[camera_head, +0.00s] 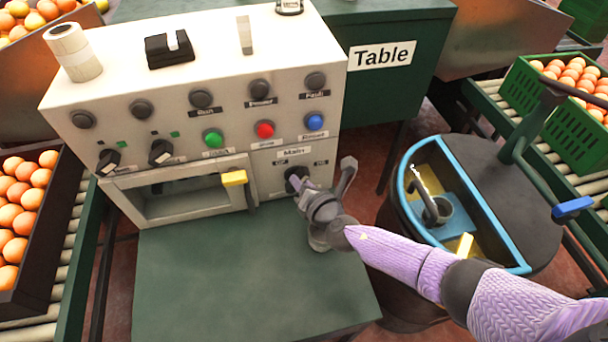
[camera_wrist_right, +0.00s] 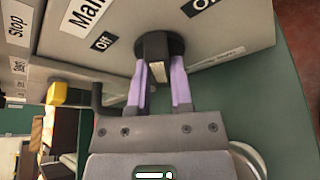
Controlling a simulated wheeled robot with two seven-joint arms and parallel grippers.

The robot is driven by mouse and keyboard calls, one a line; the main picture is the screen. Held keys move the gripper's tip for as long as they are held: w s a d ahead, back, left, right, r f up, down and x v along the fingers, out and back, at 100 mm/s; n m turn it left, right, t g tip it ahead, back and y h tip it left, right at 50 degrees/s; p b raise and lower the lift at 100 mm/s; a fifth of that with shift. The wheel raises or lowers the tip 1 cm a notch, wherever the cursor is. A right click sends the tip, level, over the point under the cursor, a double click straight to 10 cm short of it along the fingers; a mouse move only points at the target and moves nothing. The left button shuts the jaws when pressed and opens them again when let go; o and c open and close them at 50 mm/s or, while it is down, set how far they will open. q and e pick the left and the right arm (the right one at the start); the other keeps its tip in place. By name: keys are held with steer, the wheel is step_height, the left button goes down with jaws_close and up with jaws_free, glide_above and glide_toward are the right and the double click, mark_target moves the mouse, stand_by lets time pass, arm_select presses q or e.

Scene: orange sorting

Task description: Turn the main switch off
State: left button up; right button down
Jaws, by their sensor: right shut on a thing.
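The main switch is a black rotary knob (camera_wrist_right: 157,48) on the lower right of the cream control box, under the "Main" label. The "Off" label (camera_wrist_right: 103,42) is to its left in the right wrist view, and an "On" label (camera_wrist_right: 205,3) is at upper right, partly cut off. The knob also shows in the camera_head view (camera_head: 295,173), partly hidden by my gripper. My right gripper (camera_wrist_right: 159,82) is shut on the knob, one lavender finger on each side of its grip. I cannot tell the exact angle of the knob. My left gripper is out of view.
The control box (camera_head: 180,110) stands on a green table (camera_head: 240,270). Green, red and blue buttons (camera_head: 264,129) are above. A blue-rimmed bucket (camera_head: 405,190) stands right of the table, near my right arm.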

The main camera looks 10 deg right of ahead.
arm_select(q)
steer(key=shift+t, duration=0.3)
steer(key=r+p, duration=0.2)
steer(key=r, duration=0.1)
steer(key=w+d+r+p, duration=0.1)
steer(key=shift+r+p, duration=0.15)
steer(key=shift+p, duration=0.2)
arm_select(e)
steer(key=n+h, duration=0.2)
steer(key=n, duration=0.1)
steer(key=n+h, duration=0.1)
steer(key=shift+a+r+n+g, duration=0.1)
steer(key=shift+a+n+g, duration=0.2)
steer(key=shift+a+n, duration=0.1)
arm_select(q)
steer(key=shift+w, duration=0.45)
arm_select(e)
steer(key=shift+h, duration=0.3)
steer(key=c, duration=0.5)
jaws_free()
steer(key=shift+c, duration=0.2)
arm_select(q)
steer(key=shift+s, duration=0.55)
